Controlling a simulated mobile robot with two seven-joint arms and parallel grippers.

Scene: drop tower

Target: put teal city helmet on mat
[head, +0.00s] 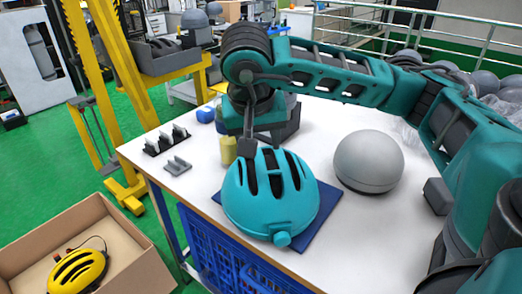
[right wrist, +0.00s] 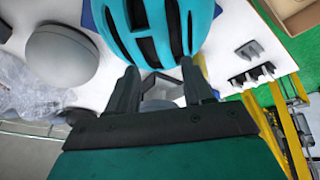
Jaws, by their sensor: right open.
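The teal city helmet (head: 270,197) rests on the dark blue mat (head: 321,215) on the white table, its black vents facing up. It also shows at the top of the right wrist view (right wrist: 160,28). My right gripper (head: 247,150) is just behind the helmet in the head view. In the right wrist view its two fingers (right wrist: 163,88) are spread apart, with nothing clearly held between them. The fingertips are close to the helmet's edge; I cannot tell whether they touch it. My left gripper is not in view.
A grey dome (head: 368,161) sits right of the mat. Small dark holders (head: 166,140), a yellow cylinder (head: 228,150) and a blue object (head: 205,115) stand on the table's left part. A cardboard box (head: 120,250) with a yellow helmet (head: 77,272) is at lower left.

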